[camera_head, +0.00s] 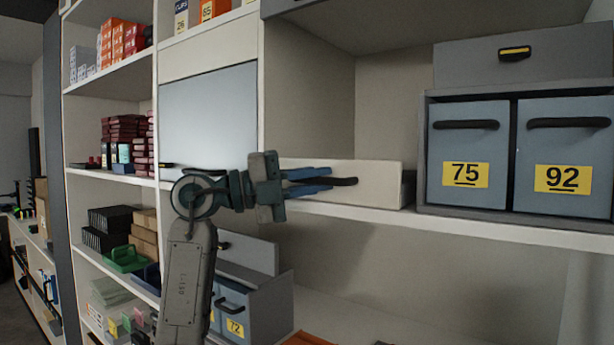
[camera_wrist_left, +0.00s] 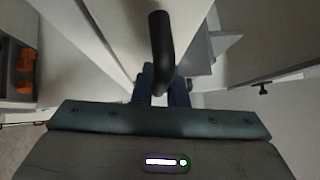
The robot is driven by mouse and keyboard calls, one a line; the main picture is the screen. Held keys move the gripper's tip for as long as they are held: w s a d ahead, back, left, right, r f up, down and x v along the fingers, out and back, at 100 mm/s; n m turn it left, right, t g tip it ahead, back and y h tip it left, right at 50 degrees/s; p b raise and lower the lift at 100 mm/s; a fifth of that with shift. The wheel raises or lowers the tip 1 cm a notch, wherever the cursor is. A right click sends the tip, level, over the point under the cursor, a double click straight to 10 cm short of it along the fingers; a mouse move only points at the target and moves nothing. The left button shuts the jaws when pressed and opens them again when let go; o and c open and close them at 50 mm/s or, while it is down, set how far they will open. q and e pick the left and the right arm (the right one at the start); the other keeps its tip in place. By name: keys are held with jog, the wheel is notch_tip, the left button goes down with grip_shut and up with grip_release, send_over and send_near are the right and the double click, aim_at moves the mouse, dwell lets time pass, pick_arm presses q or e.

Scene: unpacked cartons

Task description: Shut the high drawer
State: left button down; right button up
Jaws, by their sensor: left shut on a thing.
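A cream drawer front (camera_head: 380,178) with a black bar handle (camera_head: 345,182) stands at the shelf in the middle of the head view. A short dark side shows behind its right end, so it looks pulled out somewhat. My left gripper (camera_head: 318,181), with blue fingers, is at the handle and shut on it. In the left wrist view the black handle (camera_wrist_left: 160,45) runs down to the blue fingers (camera_wrist_left: 165,88), in front of a pale panel. The fingers hide the handle's near end.
Two grey-blue drawers marked 75 (camera_head: 466,150) and 92 (camera_head: 562,150) stand right of it, below a grey drawer (camera_head: 570,58) with a yellow-marked handle. Shelves with boxes (camera_head: 125,135) are at left. A grey drawer unit (camera_head: 265,305) is below my arm.

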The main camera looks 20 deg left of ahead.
pick_arm(q)
jog(key=shift+r, duration=0.1)
jog(key=c, duration=1.7)
grip_release()
jog(key=shift+w, duration=0.15)
jog(key=shift+a+f, duration=0.15)
jog(key=shift+f, duration=0.05)
jog(key=shift+b+v, duration=2.45)
jog(key=shift+v, duration=2.8)
jog(key=shift+r, duration=0.1)
